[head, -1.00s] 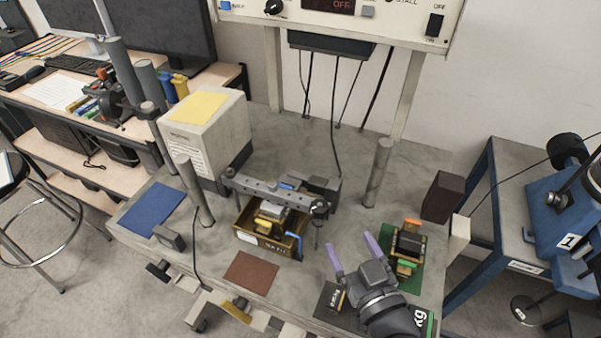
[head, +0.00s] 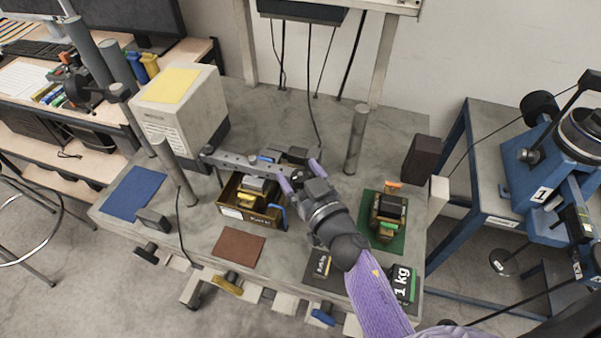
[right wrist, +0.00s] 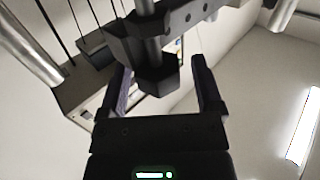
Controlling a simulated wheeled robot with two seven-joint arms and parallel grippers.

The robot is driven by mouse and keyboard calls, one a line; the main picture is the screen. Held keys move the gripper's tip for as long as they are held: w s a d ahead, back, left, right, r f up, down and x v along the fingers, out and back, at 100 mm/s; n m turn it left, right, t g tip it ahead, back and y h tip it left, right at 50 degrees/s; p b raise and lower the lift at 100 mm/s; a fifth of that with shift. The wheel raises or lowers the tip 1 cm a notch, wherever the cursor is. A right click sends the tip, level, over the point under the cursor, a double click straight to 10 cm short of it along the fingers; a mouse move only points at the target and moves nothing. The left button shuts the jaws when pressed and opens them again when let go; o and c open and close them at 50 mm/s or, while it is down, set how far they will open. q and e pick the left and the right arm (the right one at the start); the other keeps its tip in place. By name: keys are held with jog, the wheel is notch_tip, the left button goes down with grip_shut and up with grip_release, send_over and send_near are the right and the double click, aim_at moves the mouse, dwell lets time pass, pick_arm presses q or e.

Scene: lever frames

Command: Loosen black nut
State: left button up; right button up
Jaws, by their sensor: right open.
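The black nut (right wrist: 156,80) is a dark hexagonal piece on a threaded rod under the end of the lever bar in the right wrist view. My right gripper (right wrist: 161,70) is open, with one finger on each side of the nut and visible gaps to it. In the head view my right gripper (head: 300,174) is at the right end of the grey lever bar (head: 238,160), with its purple fingers apart. The gripper hides most of that end, and I cannot make out the nut there. My left gripper is not in view.
A brown bin (head: 232,204) with blocks stands below the bar. Upright posts (head: 355,140) rise from the workbench. A green mat (head: 393,243) with stacked parts and a 1 kg block (head: 403,283) lie to the right. A brown mat (head: 238,245) lies in front.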

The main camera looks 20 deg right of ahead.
grip_shut()
